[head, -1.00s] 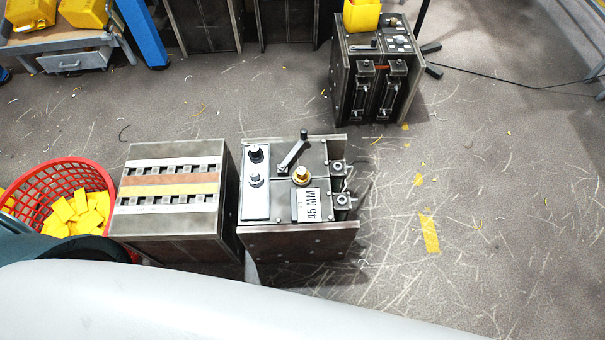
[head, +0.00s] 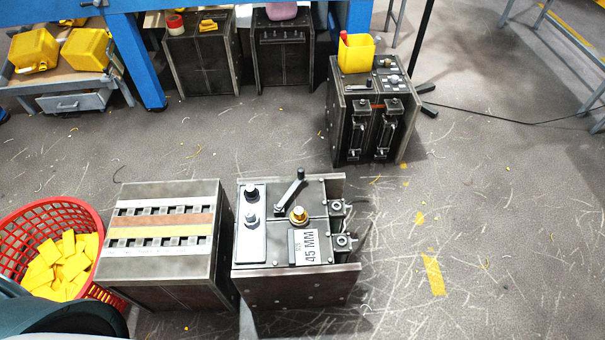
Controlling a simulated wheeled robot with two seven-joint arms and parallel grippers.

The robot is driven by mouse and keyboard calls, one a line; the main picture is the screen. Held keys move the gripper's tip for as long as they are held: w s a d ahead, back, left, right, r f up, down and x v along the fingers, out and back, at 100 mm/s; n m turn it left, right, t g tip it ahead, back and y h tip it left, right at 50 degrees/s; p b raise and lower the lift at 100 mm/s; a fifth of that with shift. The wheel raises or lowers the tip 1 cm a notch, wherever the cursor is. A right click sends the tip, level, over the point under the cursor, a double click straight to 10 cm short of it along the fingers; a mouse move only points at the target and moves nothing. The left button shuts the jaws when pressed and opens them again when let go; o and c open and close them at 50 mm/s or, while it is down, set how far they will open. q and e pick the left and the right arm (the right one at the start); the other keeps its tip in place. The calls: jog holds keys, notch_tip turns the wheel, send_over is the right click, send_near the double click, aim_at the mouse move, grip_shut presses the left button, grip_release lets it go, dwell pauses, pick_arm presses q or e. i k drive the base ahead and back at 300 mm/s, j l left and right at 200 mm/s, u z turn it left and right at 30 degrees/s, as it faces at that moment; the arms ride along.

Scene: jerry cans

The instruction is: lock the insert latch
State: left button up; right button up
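A dark metal machine block (head: 295,285) with a "45 MM" label (head: 311,246) stands on the floor at lower middle in the head view. On its top are a black-knobbed lever (head: 291,189), a brass knob (head: 298,214) and a light plate with two dark knobs (head: 252,225). Two small metal fittings (head: 341,225) stick out on its right side. I cannot tell which of these parts is the insert latch. Neither of my grippers is in the head view.
A metal block with striped slots (head: 165,230) stands just left of the labelled block. A red basket of yellow pieces (head: 50,225) is at far left. A blue bench frame (head: 139,60) is at the back. Floor at right is clear.

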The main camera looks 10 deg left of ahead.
aim_at(301, 175)
jog(key=u, duration=0.7)
jog(key=l+u, duration=0.75)
jog(key=l, duration=0.2)
jog(key=l+u, duration=0.4)
jog(key=k+l, duration=0.1)
jog(key=l, duration=0.7)
jog(key=k+l+u, duration=0.1)
jog(key=l, duration=0.3)
jog(key=k+l, duration=0.15)
jog(key=l, duration=0.25)
jog(key=k+l+u, duration=0.1)
jog(key=l, duration=0.3)
